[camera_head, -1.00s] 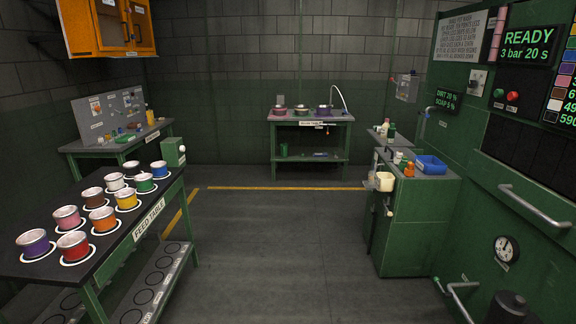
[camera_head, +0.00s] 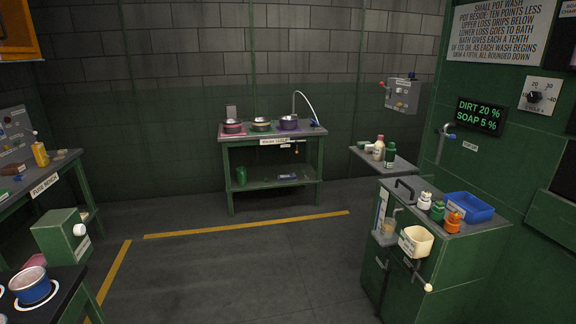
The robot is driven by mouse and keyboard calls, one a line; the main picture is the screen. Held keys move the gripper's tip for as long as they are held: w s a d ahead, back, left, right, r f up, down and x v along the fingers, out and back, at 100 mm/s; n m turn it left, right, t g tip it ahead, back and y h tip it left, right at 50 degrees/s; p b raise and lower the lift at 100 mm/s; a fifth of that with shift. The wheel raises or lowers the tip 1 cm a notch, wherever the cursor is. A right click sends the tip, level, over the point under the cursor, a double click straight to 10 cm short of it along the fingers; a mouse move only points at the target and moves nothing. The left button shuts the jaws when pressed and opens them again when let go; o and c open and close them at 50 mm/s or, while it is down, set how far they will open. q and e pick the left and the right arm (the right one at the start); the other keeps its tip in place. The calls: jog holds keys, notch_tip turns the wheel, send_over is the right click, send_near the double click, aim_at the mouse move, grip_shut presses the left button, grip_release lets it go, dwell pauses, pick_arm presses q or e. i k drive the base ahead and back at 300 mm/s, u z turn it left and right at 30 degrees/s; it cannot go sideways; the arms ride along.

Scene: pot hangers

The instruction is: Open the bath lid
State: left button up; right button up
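A green cabinet (camera_head: 482,262) with a grey top stands at the right against the green wall. A dark bar handle (camera_head: 404,187) stands up from the top's left rear part, and the surface around it lies flat. This may be the bath lid; its label cannot be read. A cream cup-like container (camera_head: 416,241) hangs at the cabinet's front, next to a lever with a pale knob (camera_head: 428,287). Neither of my grippers shows in the view.
A blue tray (camera_head: 468,207) and small bottles (camera_head: 438,210) stand on the cabinet top. A side shelf with bottles (camera_head: 390,154) is behind it. A table with several pots (camera_head: 270,142) stands at the back. The middle floor (camera_head: 250,262) is clear.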

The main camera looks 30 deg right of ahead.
aim_at(413, 183)
jog(key=z, duration=0.1)
jog(key=i, duration=2.1)
jog(key=z, duration=0.95)
jog(key=i, duration=1.05)
jog(key=z, duration=1.85)
jog(key=i, duration=0.95)
jog(key=z, duration=0.6)
